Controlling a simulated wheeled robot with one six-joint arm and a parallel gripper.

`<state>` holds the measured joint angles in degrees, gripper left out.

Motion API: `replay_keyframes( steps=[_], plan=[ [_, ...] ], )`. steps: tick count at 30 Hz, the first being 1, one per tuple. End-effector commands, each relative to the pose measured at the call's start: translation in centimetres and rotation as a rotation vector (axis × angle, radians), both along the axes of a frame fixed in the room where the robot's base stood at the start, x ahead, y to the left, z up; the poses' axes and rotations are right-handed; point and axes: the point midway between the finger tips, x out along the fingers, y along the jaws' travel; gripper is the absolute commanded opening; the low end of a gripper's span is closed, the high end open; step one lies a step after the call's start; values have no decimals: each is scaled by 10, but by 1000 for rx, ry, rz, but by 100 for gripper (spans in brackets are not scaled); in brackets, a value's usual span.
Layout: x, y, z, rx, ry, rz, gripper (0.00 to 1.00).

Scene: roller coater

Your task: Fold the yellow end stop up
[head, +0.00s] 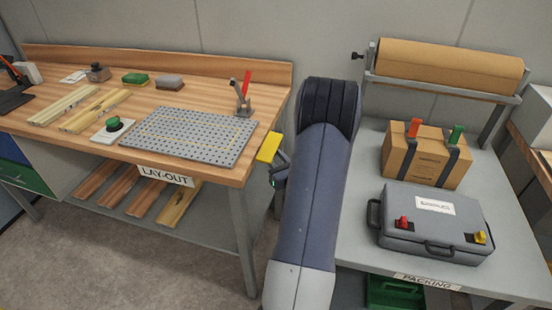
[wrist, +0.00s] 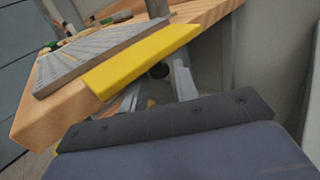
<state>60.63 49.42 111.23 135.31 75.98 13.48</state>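The yellow end stop (head: 268,147) is a flat plate at the right edge of the lay-out bench, beside the perforated grey plate (head: 190,136). Its exact tilt is hard to tell. In the wrist view the end stop (wrist: 142,62) runs slantwise along the near edge of the perforated plate (wrist: 95,50). My gripper (head: 279,168) is just below the end stop, partly hidden by my arm. In the wrist view my two grey fingers (wrist: 157,86) stand apart with nothing held between them. Their tips reach under the end stop's lower edge; contact cannot be told.
A clamp with a red handle (head: 243,93) and a green button (head: 113,124) are on the lay-out bench (head: 205,84). The packing table (head: 350,215) at right holds a cardboard box (head: 425,160) and a grey case (head: 420,230). My arm spans the gap between them.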

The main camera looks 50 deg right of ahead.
Motion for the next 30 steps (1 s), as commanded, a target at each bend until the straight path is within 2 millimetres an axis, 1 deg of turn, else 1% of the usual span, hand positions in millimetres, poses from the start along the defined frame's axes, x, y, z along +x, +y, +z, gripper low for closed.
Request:
replay_keyframes(
  steps=[1, 10, 20, 26, 30],
  plan=[
    [0, 0, 0, 0, 0, 0, 24],
    [0, 0, 0, 0, 0, 0, 0],
    [0, 0, 4, -20, 38, 0, 0],
    [-1, -1, 12, -73, 136, 1, 0],
    [-1, -1, 20, -129, 239, 1, 0]
  ],
)
